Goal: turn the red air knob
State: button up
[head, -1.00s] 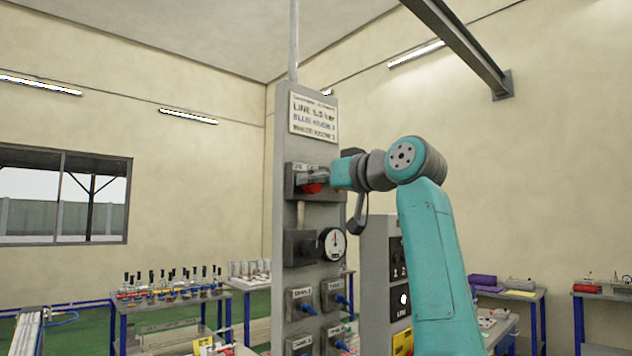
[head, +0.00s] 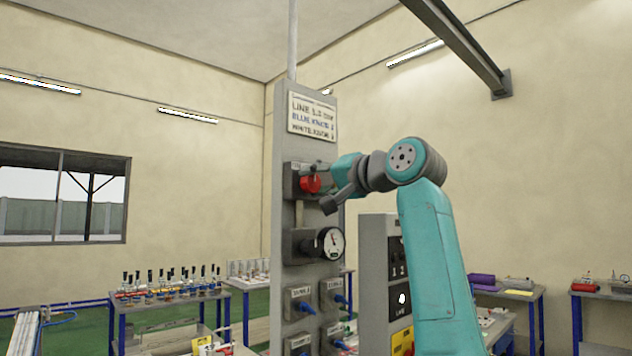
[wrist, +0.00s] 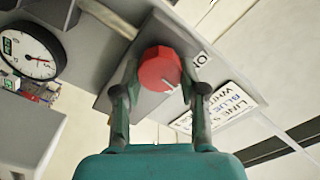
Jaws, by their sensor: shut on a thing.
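The red air knob (wrist: 160,69) is on a grey valve block near the top of the tall grey panel (head: 282,230). In the head view the knob (head: 310,184) shows at the left of my arm's end. My gripper (wrist: 160,82) has a finger on each side of the knob and is shut on it. A pale pointer mark shows on the knob's face, toward its lower right in the wrist view.
A sign with lettering (head: 312,118) is above the knob. Blocks with blue fittings (head: 306,308) are lower on the panel. A grey box (head: 373,270) stands right of it. Benches with parts are behind.

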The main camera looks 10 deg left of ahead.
jog(key=m, duration=0.4)
jog(key=shift+w+f+m, duration=0.1)
jog(key=shift+f+m, duration=0.05)
jog(key=shift+m, duration=0.15)
jog(key=shift+f+m, duration=0.1)
jog(key=shift+m, duration=1.5)
jog(key=o, duration=1.1)
jog(key=shift+o, duration=0.2)
jog(key=v, duration=1.2)
